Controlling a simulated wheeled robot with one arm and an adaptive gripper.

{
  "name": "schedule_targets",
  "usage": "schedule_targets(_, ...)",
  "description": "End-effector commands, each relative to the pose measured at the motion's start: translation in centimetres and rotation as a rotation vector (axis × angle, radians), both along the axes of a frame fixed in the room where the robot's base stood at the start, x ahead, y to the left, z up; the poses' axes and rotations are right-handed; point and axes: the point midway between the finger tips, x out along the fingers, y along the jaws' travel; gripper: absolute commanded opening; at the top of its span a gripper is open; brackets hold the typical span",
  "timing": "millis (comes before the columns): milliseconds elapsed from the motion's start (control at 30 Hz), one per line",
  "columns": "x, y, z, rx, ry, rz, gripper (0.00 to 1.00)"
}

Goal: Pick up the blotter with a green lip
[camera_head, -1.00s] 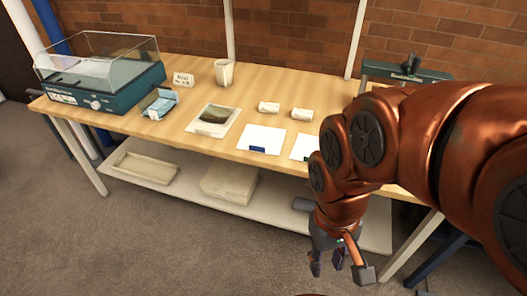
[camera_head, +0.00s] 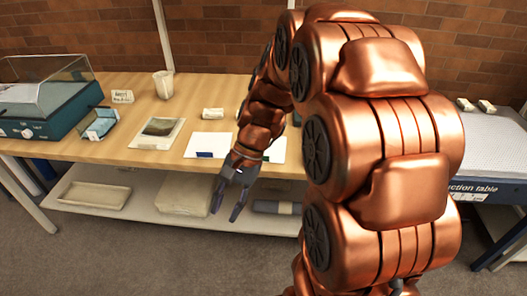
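My gripper (camera_head: 228,199) is open and empty. Its fingers point down in front of the table's front edge, apart from the sheets.
The wooden table (camera_head: 140,95) also bears a framed picture (camera_head: 157,131), a cup (camera_head: 163,84), a blue-covered item (camera_head: 98,124) and a clear-lidded case (camera_head: 45,100). A lower shelf (camera_head: 140,205) holds a tray (camera_head: 93,195). A suction table (camera_head: 488,150) stands at right.

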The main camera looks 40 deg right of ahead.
Motion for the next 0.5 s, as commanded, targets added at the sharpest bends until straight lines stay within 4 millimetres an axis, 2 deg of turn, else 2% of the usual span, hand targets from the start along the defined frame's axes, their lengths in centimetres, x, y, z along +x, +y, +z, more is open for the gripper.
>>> schedule_targets(100,3.2,-2.2,-1.2,0.076,0.035,-0.162,0.33)
schedule_targets(267,7.1,-5.6,-2.5,0.183,0.076,-0.371,0.33)
schedule_targets(367,9.2,-8.2,-3.5,0.252,0.101,-0.499,0.33)
schedule_targets(500,11.9,-12.7,-5.0,0.352,0.128,-0.679,0.33)
